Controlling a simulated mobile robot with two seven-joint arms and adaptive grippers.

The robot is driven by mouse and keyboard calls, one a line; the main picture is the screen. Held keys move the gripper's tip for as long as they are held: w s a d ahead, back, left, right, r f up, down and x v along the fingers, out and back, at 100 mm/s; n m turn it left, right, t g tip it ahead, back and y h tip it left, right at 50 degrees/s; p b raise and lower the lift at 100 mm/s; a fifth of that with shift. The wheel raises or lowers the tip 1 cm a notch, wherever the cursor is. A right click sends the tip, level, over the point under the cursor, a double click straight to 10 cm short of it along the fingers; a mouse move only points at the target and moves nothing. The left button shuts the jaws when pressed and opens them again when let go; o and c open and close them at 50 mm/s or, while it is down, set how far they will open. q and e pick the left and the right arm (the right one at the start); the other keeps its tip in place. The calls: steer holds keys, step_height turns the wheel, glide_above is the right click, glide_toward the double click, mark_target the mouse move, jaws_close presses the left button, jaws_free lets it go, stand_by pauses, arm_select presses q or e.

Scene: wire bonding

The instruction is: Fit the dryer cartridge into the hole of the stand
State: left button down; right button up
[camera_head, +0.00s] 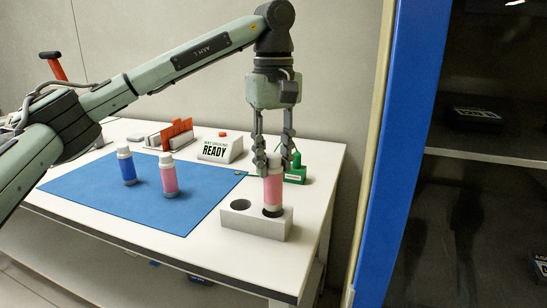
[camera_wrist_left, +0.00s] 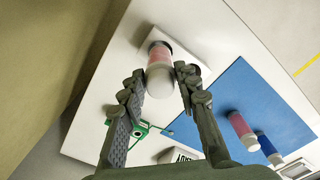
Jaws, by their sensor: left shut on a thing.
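A pink and white dryer cartridge (camera_head: 273,187) stands upright at the right-hand hole of the white stand (camera_head: 253,226). The dark hole shows around its lower end; I cannot tell how far it sits inside. My left gripper (camera_head: 273,160) points down and is shut on the cartridge's upper part. The stand's left-hand hole (camera_head: 240,204) is empty. In the left wrist view the cartridge (camera_wrist_left: 159,68) lies between the fingertips of my left gripper (camera_wrist_left: 160,78), over the stand (camera_wrist_left: 188,62). My right gripper is not in view.
A second pink cartridge (camera_head: 168,175) and a blue one (camera_head: 126,165) stand on the blue mat (camera_head: 110,192). A READY sign (camera_head: 220,149), a green device (camera_head: 296,174) and a red rack (camera_head: 174,135) are behind. A dark shelf cabinet (camera_head: 470,158) is at right.

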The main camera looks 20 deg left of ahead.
mark_target(273, 182)
arm_select(q)
steer(key=shift+p, duration=0.4)
stand_by(0.7)
steer(key=shift+f+b, duration=1.4)
steer(key=shift+f, duration=1.1)
steer(key=c, duration=1)
jaws_free()
steer(key=shift+c, duration=0.2)
step_height(273, 182, up, 12)
steer(key=shift+r, duration=0.1)
